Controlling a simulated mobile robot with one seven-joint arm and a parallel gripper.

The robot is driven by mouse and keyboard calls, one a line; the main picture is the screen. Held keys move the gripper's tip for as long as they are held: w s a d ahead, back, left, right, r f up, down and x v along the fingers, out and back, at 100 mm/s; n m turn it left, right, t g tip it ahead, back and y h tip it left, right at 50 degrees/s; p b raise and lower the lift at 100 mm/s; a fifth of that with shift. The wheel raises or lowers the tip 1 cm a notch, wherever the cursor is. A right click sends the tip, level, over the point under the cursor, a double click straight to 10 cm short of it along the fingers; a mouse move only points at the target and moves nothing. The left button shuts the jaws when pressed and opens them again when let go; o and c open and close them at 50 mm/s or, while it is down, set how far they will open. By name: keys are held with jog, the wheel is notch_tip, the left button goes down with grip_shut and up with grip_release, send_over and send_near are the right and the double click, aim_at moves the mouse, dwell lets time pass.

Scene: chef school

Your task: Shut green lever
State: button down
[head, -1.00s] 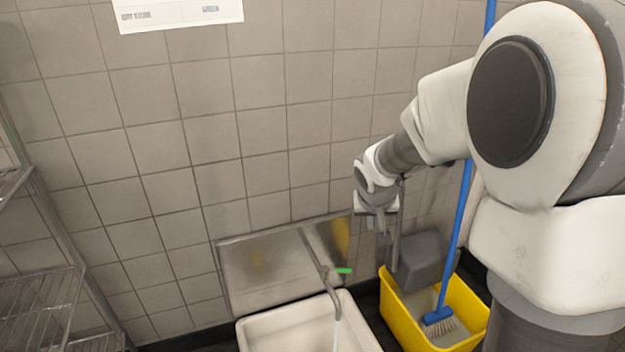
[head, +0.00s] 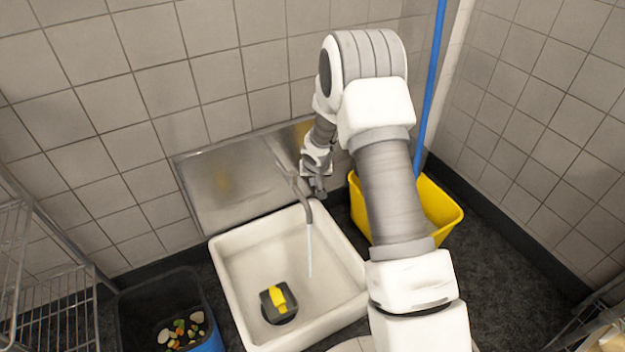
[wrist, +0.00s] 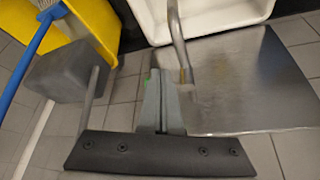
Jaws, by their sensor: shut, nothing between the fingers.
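The faucet (head: 307,209) stands at the back edge of the white sink, and a pale stream of water (head: 310,252) runs from its spout. The green lever is hidden behind my gripper in the head view. A small sliver of the green lever (wrist: 149,107) shows beside my fingers in the wrist view. My gripper (head: 318,188) is right at the faucet, with its fingers pointing down. In the wrist view my gripper (wrist: 164,80) is shut and empty, close against the base of the faucet pipe (wrist: 178,38). I cannot tell whether it touches the lever.
A yellow bucket (head: 440,205) with a blue-handled brush (head: 432,80) stands right. A black bin (head: 140,300) and wire shelf (head: 60,310) are left.

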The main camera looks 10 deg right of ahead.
jog(key=w+d+f+b, duration=0.1)
jog(key=w+f, duration=0.4)
jog(key=w, duration=0.2)
jog(key=shift+f+b, duration=0.2)
jog(key=shift+b, duration=0.2)
jog(key=shift+d, duration=0.2)
